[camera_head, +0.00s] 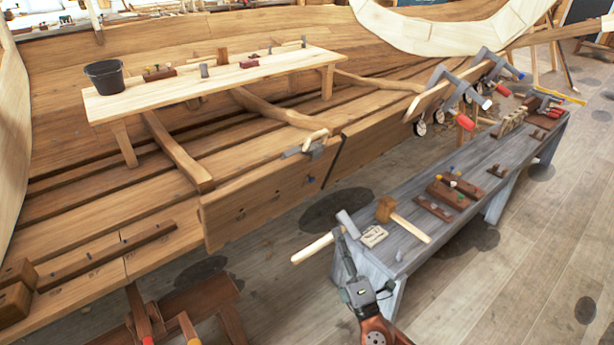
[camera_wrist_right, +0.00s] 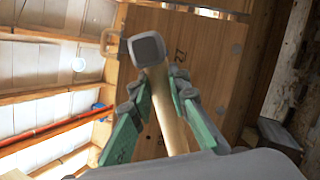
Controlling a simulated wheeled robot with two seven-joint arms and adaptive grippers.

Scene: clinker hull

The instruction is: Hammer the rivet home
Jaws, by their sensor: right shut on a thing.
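My right gripper (camera_head: 343,240) is shut on the wooden handle of a hammer with a grey metal head (camera_head: 347,223). The hammer is in the air beside the near end of the grey bench, its handle pointing left. In the right wrist view the grey hammer head (camera_wrist_right: 147,48) is beyond the green-padded fingers (camera_wrist_right: 161,88), which lie on either side of the handle. The hull plank (camera_head: 262,200) has small dark and blue spots on its face; I cannot tell which is the rivet. My left gripper is not in view.
A wooden mallet (camera_head: 386,208) and a small pale block (camera_head: 373,236) lie on the grey bench (camera_head: 440,228). Clamps (camera_head: 465,85) grip the plank at right. A clamp (camera_head: 312,146) sits on its upper edge. A pale bench (camera_head: 222,84) with a bucket (camera_head: 104,74) stands inside the hull.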

